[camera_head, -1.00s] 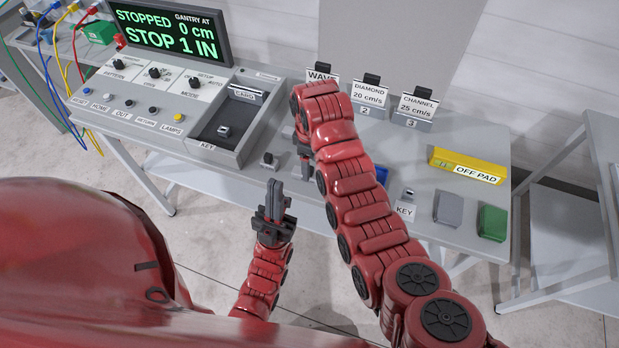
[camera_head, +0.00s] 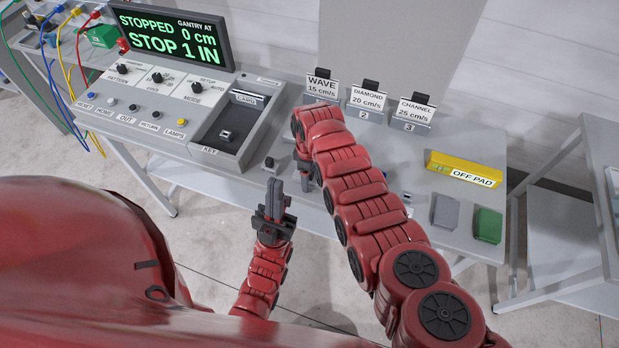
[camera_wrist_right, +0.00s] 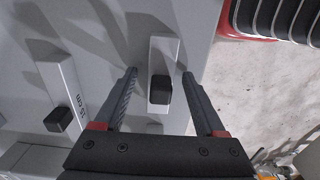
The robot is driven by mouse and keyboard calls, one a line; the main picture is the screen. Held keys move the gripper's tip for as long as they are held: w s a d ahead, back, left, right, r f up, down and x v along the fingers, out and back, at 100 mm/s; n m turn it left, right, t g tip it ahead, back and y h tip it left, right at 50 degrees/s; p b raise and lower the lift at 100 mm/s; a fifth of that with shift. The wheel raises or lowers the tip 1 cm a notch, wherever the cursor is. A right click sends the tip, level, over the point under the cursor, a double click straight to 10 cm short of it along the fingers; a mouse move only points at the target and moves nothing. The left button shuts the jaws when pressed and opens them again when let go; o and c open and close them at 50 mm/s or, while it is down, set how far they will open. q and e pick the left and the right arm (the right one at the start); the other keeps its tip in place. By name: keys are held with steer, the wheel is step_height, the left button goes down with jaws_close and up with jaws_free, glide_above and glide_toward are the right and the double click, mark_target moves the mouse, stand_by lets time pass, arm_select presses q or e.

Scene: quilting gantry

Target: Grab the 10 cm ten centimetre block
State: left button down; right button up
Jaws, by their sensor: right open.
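In the right wrist view a pale block (camera_wrist_right: 166,53) with a black knob on it lies between the fingers of my right gripper (camera_wrist_right: 159,86). The gripper is open, with a gap on each side of the block. I see no readable label on this block. A second pale block (camera_wrist_right: 62,80) with a black knob, marked 15 cm, lies to its left, outside the fingers. In the head view my right gripper (camera_head: 303,172) is at the table's front edge, mostly hidden by my arm. My left gripper (camera_head: 274,205) is empty in front of the table; its finger gap is unclear.
A control panel (camera_head: 150,95) with a screen (camera_head: 170,35) stands left. A dark-floored key tray (camera_head: 232,125) is beside it. Signs (camera_head: 368,97) stand behind my arm. A yellow off pad (camera_head: 464,168), a grey pad (camera_head: 444,211) and a green pad (camera_head: 488,225) are on the right.

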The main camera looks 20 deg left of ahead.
jaws_close()
stand_by(0.3)
steer(key=shift+r, duration=0.1)
